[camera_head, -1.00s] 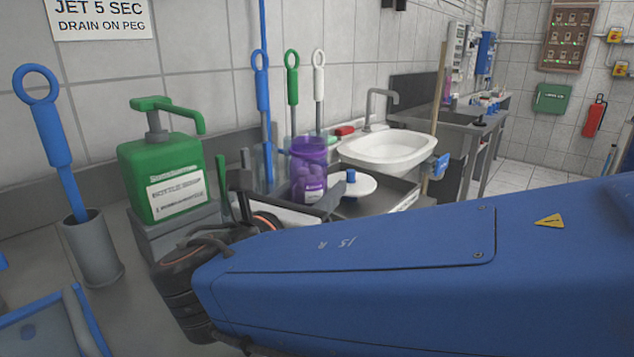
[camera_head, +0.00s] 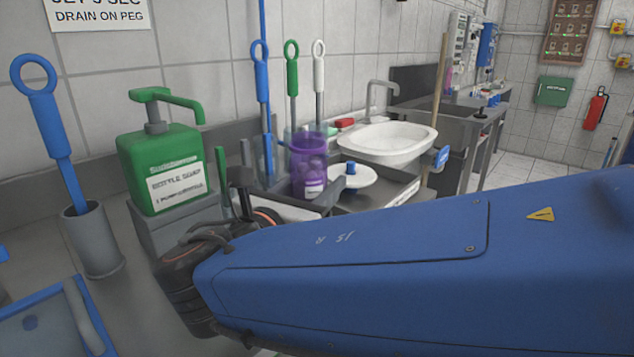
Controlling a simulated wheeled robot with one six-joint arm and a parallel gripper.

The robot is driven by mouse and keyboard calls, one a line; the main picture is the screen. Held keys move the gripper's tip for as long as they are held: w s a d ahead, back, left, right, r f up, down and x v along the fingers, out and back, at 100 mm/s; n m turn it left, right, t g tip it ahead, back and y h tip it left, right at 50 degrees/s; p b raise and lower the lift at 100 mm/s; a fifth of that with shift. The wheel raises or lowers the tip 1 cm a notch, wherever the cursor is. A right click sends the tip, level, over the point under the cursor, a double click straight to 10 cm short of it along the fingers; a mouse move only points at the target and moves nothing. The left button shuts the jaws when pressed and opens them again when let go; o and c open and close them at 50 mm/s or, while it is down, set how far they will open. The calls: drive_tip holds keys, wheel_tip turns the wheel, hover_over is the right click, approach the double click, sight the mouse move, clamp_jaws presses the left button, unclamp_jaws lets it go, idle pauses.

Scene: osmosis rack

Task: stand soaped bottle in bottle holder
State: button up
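A see-through purple vessel (camera_head: 310,168) with a white label stands left of the sink, beside a white disc-shaped lid with a blue knob (camera_head: 352,178). I cannot tell whether it is the task's bottle. No bottle holder can be made out for certain. A green pump dispenser labelled bottle soap (camera_head: 165,172) stands on a grey block at the left. My blue arm crosses the lower right. Its black wrist lies in front of the grey block, and dark upright parts show behind it. My gripper's fingers cannot be made out clearly, nor what they may hold.
A white sink (camera_head: 388,143) with a grey tap lies beyond the vessel. Blue, green and white looped handles stand behind it. A blue brush stands in a grey cup (camera_head: 93,245) at far left, above a blue tray (camera_head: 50,325). Floor shows at the right.

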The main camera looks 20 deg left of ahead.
drive_tip(key=shift+f, duration=0.1)
idle(0.3)
drive_tip(key=o, duration=1.9)
drive_tip(key=shift+s, duration=0.1)
drive_tip(key=shift+s+a, duration=0.1)
drive_tip(key=shift+s, duration=4.8)
